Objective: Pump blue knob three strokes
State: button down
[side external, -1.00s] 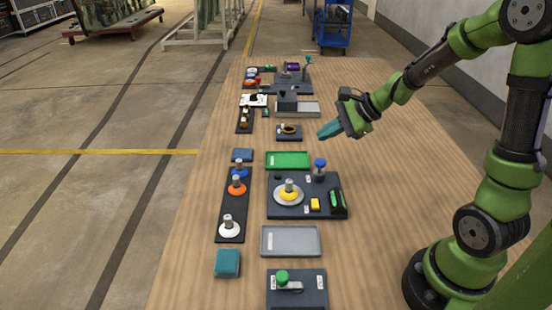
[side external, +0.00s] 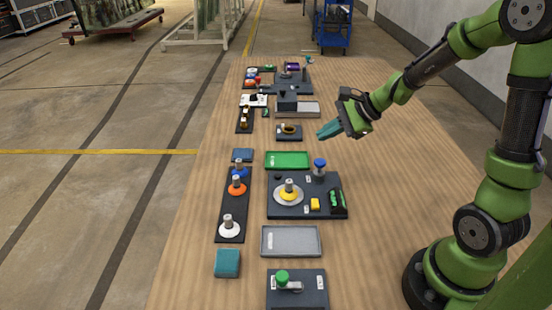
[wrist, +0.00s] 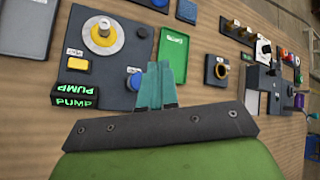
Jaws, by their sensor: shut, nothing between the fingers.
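The blue knob (side external: 319,164) stands upright on a short post at the back right of a dark panel (side external: 285,210). In the wrist view the blue knob (wrist: 135,79) shows just left of my fingers, on the dark panel (wrist: 120,60). My gripper (side external: 322,133) is above the table, behind and higher than the knob, and apart from it. Its teal fingers (wrist: 158,70) are shut together with nothing between them. Green "PUMP" lettering (wrist: 75,102) glows on a black block at the panel's edge.
A rack of coloured discs (side external: 231,222) is left. The table's right side is clear.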

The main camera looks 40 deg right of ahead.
aim_at(319, 162)
jog(key=shift+r, duration=0.1)
notch_tip(319, 162, up, 4)
jog(key=shift+f, duration=0.2)
jog(key=shift+f, duration=4.4)
jog(key=shift+f, duration=0.15)
jog(key=shift+f, duration=0.3)
jog(key=shift+f, duration=1.2)
